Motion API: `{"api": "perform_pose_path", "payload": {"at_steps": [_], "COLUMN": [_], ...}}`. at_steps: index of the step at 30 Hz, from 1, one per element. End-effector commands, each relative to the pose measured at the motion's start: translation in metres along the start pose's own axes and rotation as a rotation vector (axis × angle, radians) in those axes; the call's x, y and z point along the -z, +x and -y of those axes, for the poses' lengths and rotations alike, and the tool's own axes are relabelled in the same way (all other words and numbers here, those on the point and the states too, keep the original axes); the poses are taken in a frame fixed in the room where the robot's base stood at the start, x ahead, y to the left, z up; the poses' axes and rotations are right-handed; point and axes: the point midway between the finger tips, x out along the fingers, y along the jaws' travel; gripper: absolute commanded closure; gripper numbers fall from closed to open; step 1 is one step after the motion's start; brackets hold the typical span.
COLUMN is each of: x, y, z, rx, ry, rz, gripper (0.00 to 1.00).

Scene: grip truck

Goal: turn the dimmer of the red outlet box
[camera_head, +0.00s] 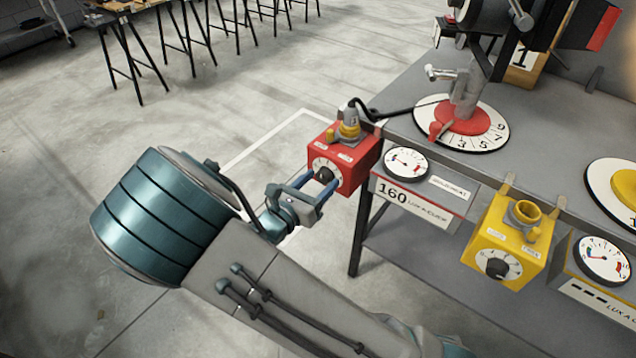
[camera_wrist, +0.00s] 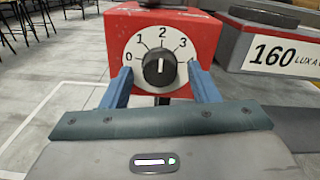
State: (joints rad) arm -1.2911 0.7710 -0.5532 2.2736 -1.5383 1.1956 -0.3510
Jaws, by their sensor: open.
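The red outlet box (camera_head: 345,158) hangs at the left front corner of the grey table in the head view. My gripper (camera_head: 313,198) is open in front of the dial. In the wrist view its two blue fingers (camera_wrist: 160,85) stand left and right of the knob, with gaps; contact with the dial face cannot be told.
The grey table (camera_head: 400,108) bears a lamp on a red numbered disc (camera_head: 470,125). A meter with a "160" sign (camera_head: 420,203) is right of the red box. A yellow outlet box (camera_head: 512,240) hangs further right. Open floor lies left.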

Motion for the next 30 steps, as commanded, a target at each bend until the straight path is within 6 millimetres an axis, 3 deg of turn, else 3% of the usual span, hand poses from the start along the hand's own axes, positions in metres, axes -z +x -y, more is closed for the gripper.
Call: {"api": "perform_pose_path", "payload": {"at_steps": [2,6,7,19,30], "x": [0.0,0.0001,0.0001,0.0008,0.0023], "y": [0.0,-0.0001,-0.0001,-0.0002,-0.0003], "z": [0.0001,0.0002,0.0002,0.0003,-0.0002], "rx": [0.0,0.001,0.001,0.002,0.003], "ry": [0.0,0.0,0.0,0.065,0.334], "rz": [0.0,0.0,0.0,-0.001,-0.002], "gripper": [0.48,0.87,0.9,0.9,0.9]}}
